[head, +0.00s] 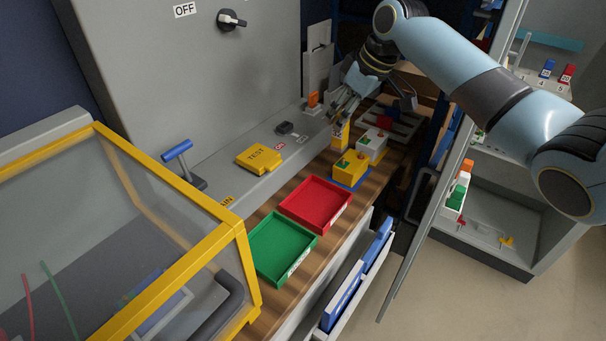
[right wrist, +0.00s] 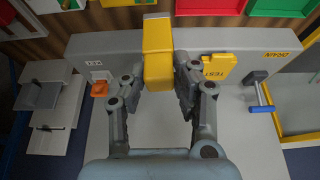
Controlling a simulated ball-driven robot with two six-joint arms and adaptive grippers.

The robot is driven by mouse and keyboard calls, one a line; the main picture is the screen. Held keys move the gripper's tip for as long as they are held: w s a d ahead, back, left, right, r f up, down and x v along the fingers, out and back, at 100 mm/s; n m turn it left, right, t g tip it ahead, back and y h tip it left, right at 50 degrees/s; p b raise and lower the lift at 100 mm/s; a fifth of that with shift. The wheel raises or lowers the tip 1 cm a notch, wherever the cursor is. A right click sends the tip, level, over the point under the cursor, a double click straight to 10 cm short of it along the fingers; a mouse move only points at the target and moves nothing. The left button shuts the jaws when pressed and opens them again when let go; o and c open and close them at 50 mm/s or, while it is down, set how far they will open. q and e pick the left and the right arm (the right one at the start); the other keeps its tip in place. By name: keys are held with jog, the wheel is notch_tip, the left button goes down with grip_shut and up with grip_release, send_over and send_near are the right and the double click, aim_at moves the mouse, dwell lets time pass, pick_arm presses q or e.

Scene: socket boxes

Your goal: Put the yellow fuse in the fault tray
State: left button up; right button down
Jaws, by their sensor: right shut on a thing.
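The yellow fuse (head: 340,136) is a tall yellow block. My right gripper (head: 346,108) is shut on it above the far part of the bench. In the right wrist view the fuse (right wrist: 157,55) stands between the fingertips of the gripper (right wrist: 158,82). A red tray (head: 315,203) and a green tray (head: 282,247) lie empty on the wooden bench, nearer than the gripper. Their front labels are too small to read, so I cannot tell which is the fault tray. My left gripper is not in view.
A yellow box (head: 350,168) and a grey box (head: 372,145) stand between the gripper and the red tray. A grey ledge holds a yellow TEST cover (head: 258,159) and an orange switch (head: 313,100). A yellow-framed clear guard (head: 190,265) stands at near left.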

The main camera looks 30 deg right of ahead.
jog(key=shift+w+d+r, duration=0.4)
jog(key=shift+w+d, duration=0.1)
jog(key=shift+d, duration=0.2)
jog(key=shift+w+a+p, duration=0.1)
jog(key=shift+p, duration=0.2)
jog(key=s+a+f+p, duration=0.1)
jog(key=a+f, duration=0.2)
jog(key=s+a+f+p, duration=0.1)
jog(key=s+a+f, duration=0.1)
jog(key=a+f, duration=0.1)
jog(key=s+a+f+p, duration=0.1)
jog(key=s+a+f, duration=0.1)
jog(key=a+f, duration=0.1)
jog(key=shift+s+a+f, duration=0.2)
jog(key=shift+a+f, duration=0.15)
jog(key=shift+f, duration=0.45)
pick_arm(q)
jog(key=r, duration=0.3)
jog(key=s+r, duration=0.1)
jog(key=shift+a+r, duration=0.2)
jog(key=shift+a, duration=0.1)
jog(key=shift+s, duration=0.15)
pick_arm(e)
jog(key=shift+f, duration=0.15)
